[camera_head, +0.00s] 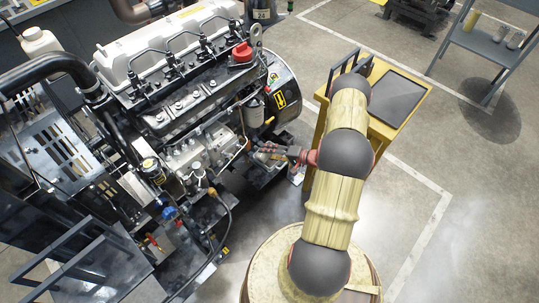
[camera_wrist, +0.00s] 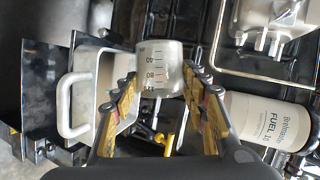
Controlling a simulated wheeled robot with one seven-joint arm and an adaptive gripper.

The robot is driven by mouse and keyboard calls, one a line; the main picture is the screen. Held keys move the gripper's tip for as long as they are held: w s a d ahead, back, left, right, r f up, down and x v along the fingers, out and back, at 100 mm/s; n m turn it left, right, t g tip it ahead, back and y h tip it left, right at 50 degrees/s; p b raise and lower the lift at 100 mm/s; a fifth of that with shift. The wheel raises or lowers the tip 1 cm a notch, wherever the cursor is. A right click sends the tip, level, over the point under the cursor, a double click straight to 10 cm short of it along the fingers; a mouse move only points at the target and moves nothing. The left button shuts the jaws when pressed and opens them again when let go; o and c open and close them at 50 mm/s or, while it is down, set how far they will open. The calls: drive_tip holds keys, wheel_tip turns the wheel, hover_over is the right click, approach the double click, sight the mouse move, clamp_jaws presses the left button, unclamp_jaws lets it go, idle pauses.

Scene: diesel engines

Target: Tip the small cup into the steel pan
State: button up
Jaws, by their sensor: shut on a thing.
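My gripper (camera_wrist: 160,84) is shut on the small cup (camera_wrist: 158,66), a clear measuring cup with dark scale marks, held between the two fingertips in the wrist view. The steel pan (camera_wrist: 104,72), pale grey with a looped handle, is left of the cup. The cup overlaps the pan's right side in the picture, and I cannot tell their height gap. The cup's tilt and contents are unclear. In the head view my gripper (camera_head: 272,151) is beside the engine's lower right side; the cup and pan cannot be made out there.
A pale metal part (camera_wrist: 275,22) is at upper right. The engine (camera_head: 190,90) stands left of my arm, and a yellow cart (camera_head: 385,130) stands close on the right. Open floor lies beyond.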

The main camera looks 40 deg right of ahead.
drive_tip(key=shift+d+m+y, duration=0.35)
drive_tip(key=shift+m+y, duration=0.15)
drive_tip(key=shift+m, duration=0.1)
idle(1.0)
drive_tip(key=shift+r, duration=0.1)
drive_tip(key=shift+a+n+h, duration=0.2)
drive_tip(key=shift+n+h, duration=0.1)
drive_tip(key=shift+n, duration=0.1)
drive_tip(key=shift+a+r+n+h+p, duration=0.5)
drive_tip(key=shift+a+n+h, duration=0.1)
drive_tip(key=shift+a, duration=0.15)
drive_tip(key=shift+s+a+r, duration=0.1)
drive_tip(key=shift+a, duration=0.05)
